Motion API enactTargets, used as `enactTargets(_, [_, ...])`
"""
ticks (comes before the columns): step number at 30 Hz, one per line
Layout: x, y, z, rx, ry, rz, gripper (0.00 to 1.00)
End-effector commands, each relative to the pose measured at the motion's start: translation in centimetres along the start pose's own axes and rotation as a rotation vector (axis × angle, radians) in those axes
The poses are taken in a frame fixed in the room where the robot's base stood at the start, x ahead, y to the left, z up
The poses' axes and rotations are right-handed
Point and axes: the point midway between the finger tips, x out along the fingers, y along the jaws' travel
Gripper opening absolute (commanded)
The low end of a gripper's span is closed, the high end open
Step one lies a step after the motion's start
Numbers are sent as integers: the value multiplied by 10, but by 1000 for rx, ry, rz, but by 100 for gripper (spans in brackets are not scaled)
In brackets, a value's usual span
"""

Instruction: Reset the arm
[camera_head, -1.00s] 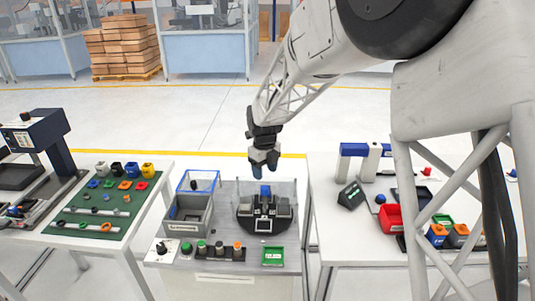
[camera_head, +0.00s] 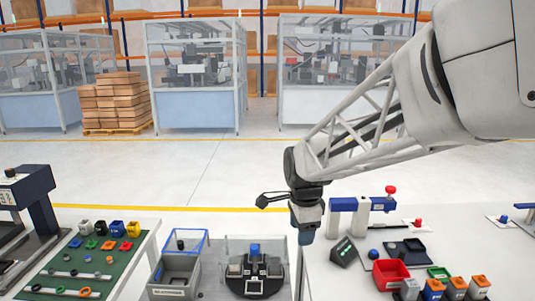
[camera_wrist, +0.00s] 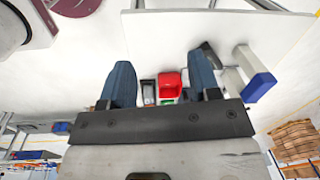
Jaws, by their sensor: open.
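My gripper (camera_head: 306,236) hangs pointing down above the gap between the middle table and the right table. It is empty. In the wrist view its two blue fingers (camera_wrist: 163,88) stand apart with nothing held between them. My arm reaches in from the upper right in the head view. The black fixture with a blue-topped part (camera_head: 254,272) sits on the middle table, to the lower left of my gripper.
A grey bin (camera_head: 175,275) and blue-framed box stand on the middle table. The right table holds a blue-and-white stand (camera_head: 362,206), a red bin (camera_head: 389,274) and small coloured boxes. A green mat (camera_head: 85,265) lies left.

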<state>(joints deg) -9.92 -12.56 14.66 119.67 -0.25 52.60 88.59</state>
Motion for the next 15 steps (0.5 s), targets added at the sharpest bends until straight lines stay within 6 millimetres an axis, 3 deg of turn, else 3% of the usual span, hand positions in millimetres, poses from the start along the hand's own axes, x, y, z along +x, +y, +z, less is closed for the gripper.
enactTargets(6, [-23,55,-18,-264,10,-28,56])
enactTargets(15, [-40,130,-35,-634,38,-57,56])
